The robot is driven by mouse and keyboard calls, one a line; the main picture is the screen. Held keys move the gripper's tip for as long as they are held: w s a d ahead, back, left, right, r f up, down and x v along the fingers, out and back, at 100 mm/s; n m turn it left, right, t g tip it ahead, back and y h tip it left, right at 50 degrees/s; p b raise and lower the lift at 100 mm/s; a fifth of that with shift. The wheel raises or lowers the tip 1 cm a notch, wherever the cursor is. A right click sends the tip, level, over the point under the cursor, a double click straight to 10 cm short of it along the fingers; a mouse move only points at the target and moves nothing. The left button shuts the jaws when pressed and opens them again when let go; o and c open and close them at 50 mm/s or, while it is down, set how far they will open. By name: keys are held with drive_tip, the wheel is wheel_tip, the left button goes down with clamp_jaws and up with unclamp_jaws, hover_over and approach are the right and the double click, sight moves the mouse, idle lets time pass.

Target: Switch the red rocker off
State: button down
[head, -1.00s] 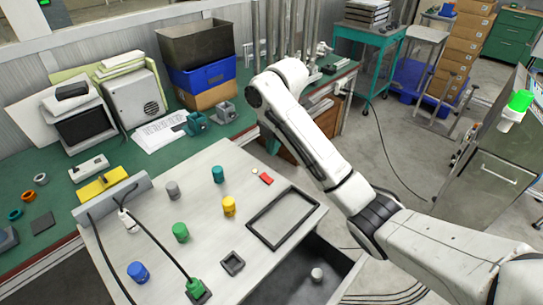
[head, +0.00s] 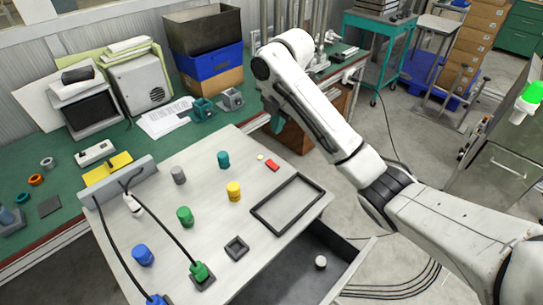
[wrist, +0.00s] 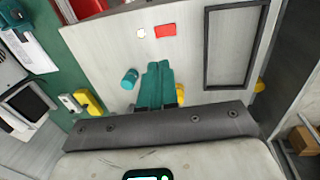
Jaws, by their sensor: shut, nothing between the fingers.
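A small flat red rectangular piece (head: 272,164) lies on the pale tabletop, beside a small pale disc (head: 260,157). In the wrist view the red piece (wrist: 165,30) lies beyond my fingertips, apart from them. I cannot tell whether it is the rocker or which way it is set. My gripper (wrist: 159,66) has teal fingers that are shut together and empty. They hide part of the tabletop. In the head view the arm hides most of the gripper, and only a bit of teal shows below the arm's far end.
Teal (head: 223,159), yellow (head: 234,191), green (head: 185,216), grey (head: 178,175) and blue (head: 142,254) cylinders stand on the tabletop. A dark rectangular frame (head: 252,212) lies right of them. Black cables run at the left. A white box (head: 95,153) and a yellow box (head: 107,168) sit on the green bench.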

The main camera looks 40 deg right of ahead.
sight(273, 165)
drive_tip(key=f+b, duration=0.1)
drive_tip(key=f, duration=0.3)
drive_tip(key=w+f+b, duration=0.1)
drive_tip(key=f, duration=0.4)
drive_tip(key=w+f+b, duration=0.1)
drive_tip(key=f+b, duration=0.1)
drive_tip(key=f, duration=0.2)
drive_tip(key=shift+w+f, duration=0.2)
drive_tip(key=shift+f, duration=0.2)
drive_tip(key=shift+w+a+f, duration=0.1)
drive_tip(key=shift+f, duration=0.1)
drive_tip(key=shift+s, duration=0.2)
drive_tip(key=shift+s+p, duration=0.65)
drive_tip(key=shift+p, duration=0.15)
drive_tip(key=shift+r, duration=0.1)
